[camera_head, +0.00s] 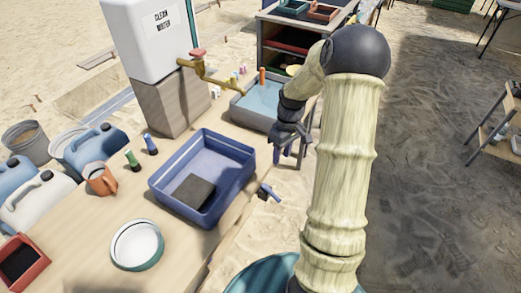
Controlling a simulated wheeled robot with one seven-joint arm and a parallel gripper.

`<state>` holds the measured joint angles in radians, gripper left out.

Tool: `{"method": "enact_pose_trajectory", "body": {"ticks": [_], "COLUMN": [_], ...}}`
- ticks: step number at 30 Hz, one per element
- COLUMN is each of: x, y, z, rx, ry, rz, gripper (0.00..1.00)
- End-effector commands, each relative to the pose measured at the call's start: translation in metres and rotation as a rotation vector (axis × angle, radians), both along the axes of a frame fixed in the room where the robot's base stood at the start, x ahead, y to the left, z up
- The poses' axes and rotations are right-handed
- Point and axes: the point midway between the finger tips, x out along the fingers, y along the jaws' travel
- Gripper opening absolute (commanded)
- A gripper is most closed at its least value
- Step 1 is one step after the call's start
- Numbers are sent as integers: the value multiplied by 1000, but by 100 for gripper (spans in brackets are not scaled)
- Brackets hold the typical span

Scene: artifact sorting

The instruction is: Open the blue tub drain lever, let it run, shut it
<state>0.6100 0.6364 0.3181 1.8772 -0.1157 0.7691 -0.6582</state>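The blue tub (243,183) sits on the wooden table, with a dark flat block lying inside it. Its drain lever (270,192) is a small blue and grey fitting that sticks out past the table's front edge, at the tub's right side. Whether the drain is open or shut is too small to tell, and I see no stream under it. My gripper (289,154) hangs above and a little right of the lever, beyond it in the picture. Its fingers are apart, point down and hold nothing; it does not touch the lever.
A second tub of water (243,109) stands behind, under a brass tap (207,75) on the clean water tank (150,38). A white and green bowl (137,245), an orange jug (100,180) and two small bottles share the table. Sand beyond the front edge is clear.

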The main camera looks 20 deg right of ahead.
Motion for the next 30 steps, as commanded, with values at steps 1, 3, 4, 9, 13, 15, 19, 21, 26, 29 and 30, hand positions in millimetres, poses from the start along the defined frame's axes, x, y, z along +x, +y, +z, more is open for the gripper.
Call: {"method": "enact_pose_trajectory", "body": {"ticks": [1, 3, 4, 9, 13, 15, 19, 21, 26, 29, 30], "x": [-2, -5, -7, -17, -24, -28, -37, -42, -55, -63, -65], "y": [7, 14, 17, 31, 44, 51, 65, 72, 87, 95, 97], "z": [9, 17, 20, 39, 54, 61, 75, 83, 100, 109, 111], "rx": [-10, -24, -30, -61, -80, -90, -106, -115, -129, -134, -135], "ry": [-3, -8, -10, -25, -41, -51, -70, -81, -108, -124, -130], "rz": [-3, -17, -24, -62, -90, -103, -129, -145, -182, -206, -213], "gripper": [38, 38, 38, 38, 38, 38, 38, 38, 38, 38, 38]}}
